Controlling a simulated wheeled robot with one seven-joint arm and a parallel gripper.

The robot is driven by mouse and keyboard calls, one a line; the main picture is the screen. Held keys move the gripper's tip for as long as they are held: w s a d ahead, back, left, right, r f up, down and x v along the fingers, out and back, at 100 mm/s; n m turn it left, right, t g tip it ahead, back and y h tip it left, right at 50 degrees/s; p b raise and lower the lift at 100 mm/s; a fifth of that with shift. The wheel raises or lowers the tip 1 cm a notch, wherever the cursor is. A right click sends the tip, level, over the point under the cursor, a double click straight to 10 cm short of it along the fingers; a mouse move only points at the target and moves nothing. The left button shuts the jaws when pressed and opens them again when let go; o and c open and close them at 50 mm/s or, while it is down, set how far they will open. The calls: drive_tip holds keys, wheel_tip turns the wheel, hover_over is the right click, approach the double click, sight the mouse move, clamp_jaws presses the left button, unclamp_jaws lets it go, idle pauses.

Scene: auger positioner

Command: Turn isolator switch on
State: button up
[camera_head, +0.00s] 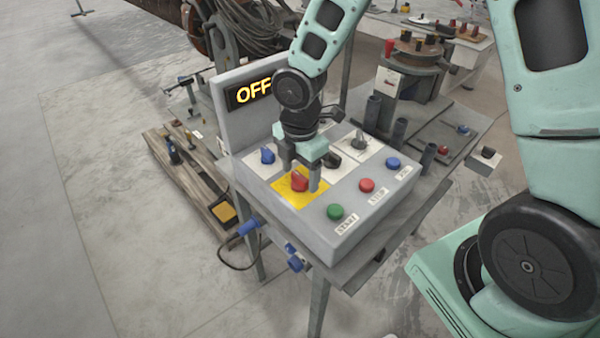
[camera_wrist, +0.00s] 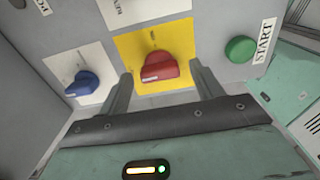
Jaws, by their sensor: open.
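The red rotary isolator switch (camera_head: 299,181) sits on a yellow plate (camera_head: 287,196) on the grey control box (camera_head: 310,222). My gripper (camera_head: 301,182) is open right over it, with one finger on each side of the red knob. In the wrist view the red switch (camera_wrist: 160,67) lies just beyond and between the two fingertips (camera_wrist: 160,76), on its yellow plate (camera_wrist: 131,47). A gap shows on both sides of the knob in that view. The display (camera_head: 252,92) behind the box reads OFF in yellow.
A blue rotary switch (camera_head: 267,156) is beside the yellow plate. Green START (camera_head: 335,212), red (camera_head: 367,185) and blue (camera_head: 393,163) buttons line the box's near right side. A black selector (camera_head: 332,160) and a grey one (camera_head: 358,141) stand behind my gripper.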

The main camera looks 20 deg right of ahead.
drive_tip(key=shift+f, duration=0.3)
drive_tip(key=c, duration=1)
